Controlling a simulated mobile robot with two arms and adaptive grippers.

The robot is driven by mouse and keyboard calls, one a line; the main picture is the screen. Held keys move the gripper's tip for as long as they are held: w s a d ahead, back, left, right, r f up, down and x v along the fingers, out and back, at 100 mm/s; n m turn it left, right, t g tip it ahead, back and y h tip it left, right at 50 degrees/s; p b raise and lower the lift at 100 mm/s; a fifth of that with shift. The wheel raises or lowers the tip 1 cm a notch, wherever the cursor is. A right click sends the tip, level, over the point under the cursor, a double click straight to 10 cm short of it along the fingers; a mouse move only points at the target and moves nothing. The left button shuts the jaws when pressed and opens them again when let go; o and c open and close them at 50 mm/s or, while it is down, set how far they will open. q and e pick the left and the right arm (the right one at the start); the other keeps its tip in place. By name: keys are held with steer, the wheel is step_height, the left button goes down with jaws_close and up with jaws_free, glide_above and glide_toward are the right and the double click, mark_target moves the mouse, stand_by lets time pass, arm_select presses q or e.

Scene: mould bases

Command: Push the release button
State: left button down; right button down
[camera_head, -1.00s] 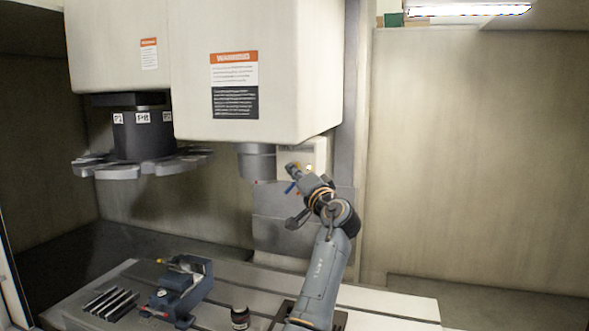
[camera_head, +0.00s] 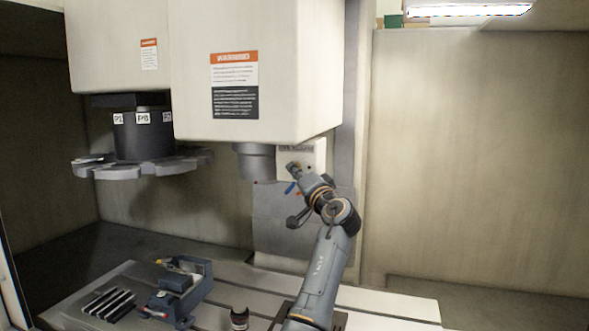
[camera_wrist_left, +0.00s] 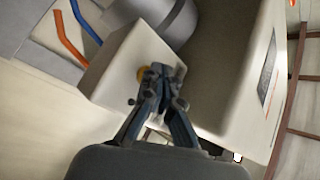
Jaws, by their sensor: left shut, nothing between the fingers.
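The release button shows as a small yellow-orange round knob (camera_wrist_left: 141,74) on the face of a pale box (camera_wrist_left: 122,85) in the left wrist view. In the head view the same box (camera_head: 316,150) is fixed beside the spindle, with a dark label strip along its top; the button is hidden behind my gripper there. My left gripper (camera_wrist_left: 159,72) is shut and empty, its fingertips right beside the button and partly overlapping it. Whether they touch it I cannot tell. In the head view the left gripper (camera_head: 293,168) is in front of the box. My right gripper is out of view.
The grey spindle (camera_head: 254,161) hangs just left of the box, under the large housing (camera_head: 290,70). Orange (camera_wrist_left: 68,38) and blue (camera_wrist_left: 86,22) hoses run nearby. A tool carousel (camera_head: 140,167) is at left. A blue vise (camera_head: 180,291) and dark bottle (camera_head: 240,318) stand on the table below.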

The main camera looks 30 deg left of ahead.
arm_select(q)
steer(key=shift+s+d, duration=0.15)
steer(key=shift+s, duration=0.55)
steer(key=shift+s+d, duration=0.2)
steer(key=shift+s, duration=0.6)
steer(key=shift+s+d, duration=0.15)
steer(key=shift+s, duration=0.7)
steer(key=shift+s+d, duration=0.2)
steer(key=shift+s, duration=0.6)
